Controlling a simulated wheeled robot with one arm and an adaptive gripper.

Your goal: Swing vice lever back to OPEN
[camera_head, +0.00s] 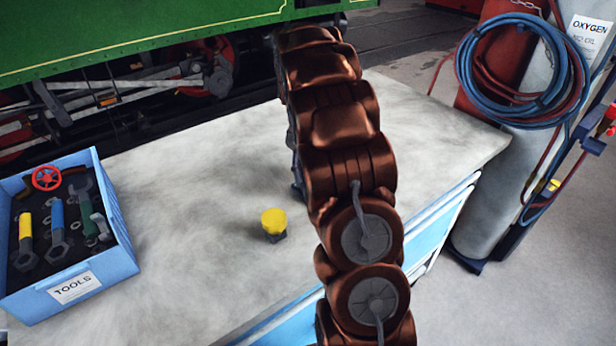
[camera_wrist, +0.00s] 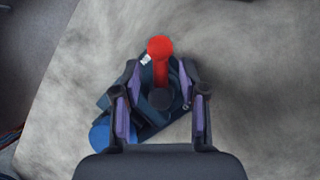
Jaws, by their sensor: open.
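In the wrist view a dark blue vice (camera_wrist: 148,112) sits on the grey worktop. Its red lever (camera_wrist: 160,58) ends in a round red knob, which points to the top of the picture, with a small white label beside it. My gripper (camera_wrist: 160,78) is open. Its two fingers stand on either side of the lever and I cannot tell whether either touches it. A blue round part (camera_wrist: 112,135) shows at the lower left, partly hidden by my gripper. In the head view my arm hides the vice and my gripper.
On the worktop (camera_head: 190,170) in the head view are a blue tool box (camera_head: 128,262) at the left and a yellow-topped knob (camera_head: 273,222) near my arm. Gas cylinders with coiled hoses (camera_head: 465,75) stand at the right.

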